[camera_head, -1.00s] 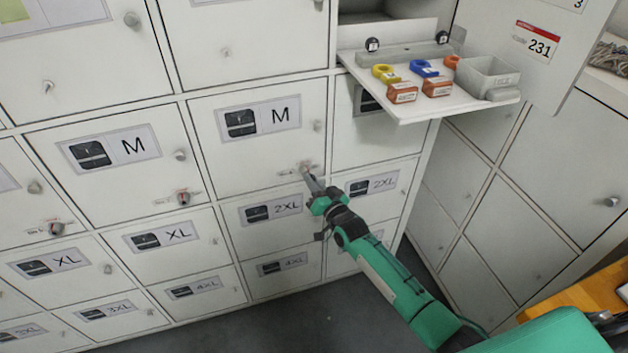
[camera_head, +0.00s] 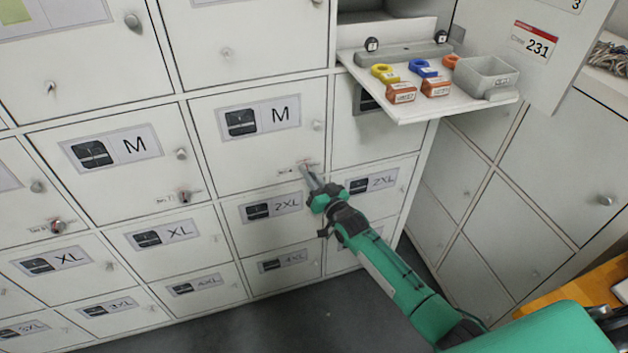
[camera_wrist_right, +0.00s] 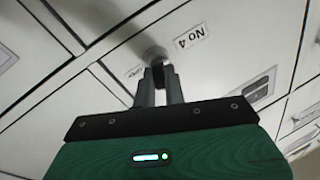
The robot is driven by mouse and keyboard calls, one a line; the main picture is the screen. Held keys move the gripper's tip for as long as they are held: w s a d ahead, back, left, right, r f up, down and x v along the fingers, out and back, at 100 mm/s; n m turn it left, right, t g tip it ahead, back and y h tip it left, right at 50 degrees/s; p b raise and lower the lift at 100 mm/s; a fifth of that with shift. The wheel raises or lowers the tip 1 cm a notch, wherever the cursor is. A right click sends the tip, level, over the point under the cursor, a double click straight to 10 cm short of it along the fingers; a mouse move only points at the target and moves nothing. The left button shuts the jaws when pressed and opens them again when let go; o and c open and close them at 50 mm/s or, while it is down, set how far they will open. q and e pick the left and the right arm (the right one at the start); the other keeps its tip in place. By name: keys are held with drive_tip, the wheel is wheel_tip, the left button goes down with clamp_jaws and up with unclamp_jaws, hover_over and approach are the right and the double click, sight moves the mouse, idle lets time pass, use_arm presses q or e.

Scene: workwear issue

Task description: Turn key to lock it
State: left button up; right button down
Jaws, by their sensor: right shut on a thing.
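My right gripper (camera_head: 308,172) reaches the lock at the lower right of the M locker door (camera_head: 250,165) in the middle of the head view. In the right wrist view the fingers (camera_wrist_right: 158,75) are shut on a small dark piece, the key (camera_wrist_right: 158,66), in front of the round lock (camera_wrist_right: 154,53). A label reading "No 4" (camera_wrist_right: 190,36) is beside the lock. The key is mostly hidden between the fingers, so its angle is hard to tell. My left gripper is not in view.
A fold-out shelf (camera_head: 425,108) at the upper right holds yellow and blue rings, orange boxes and a grey bin (camera_head: 486,76). An open door marked 231 (camera_head: 540,45) stands right of it. Other locker doors are shut. The floor (camera_head: 330,320) below is clear.

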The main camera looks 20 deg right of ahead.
drive_tip(key=shift+w+a+r, duration=0.15)
drive_tip(key=shift+a, duration=0.1)
idle(0.6)
drive_tip(key=c, duration=1.6)
unclamp_jaws()
drive_tip(key=shift+o, duration=1.1)
drive_tip(key=shift+a+r, duration=0.1)
drive_tip(key=shift+a, duration=0.05)
drive_tip(key=shift+d, duration=0.25)
drive_tip(key=shift+c, duration=0.3)
drive_tip(key=shift+o, duration=0.2)
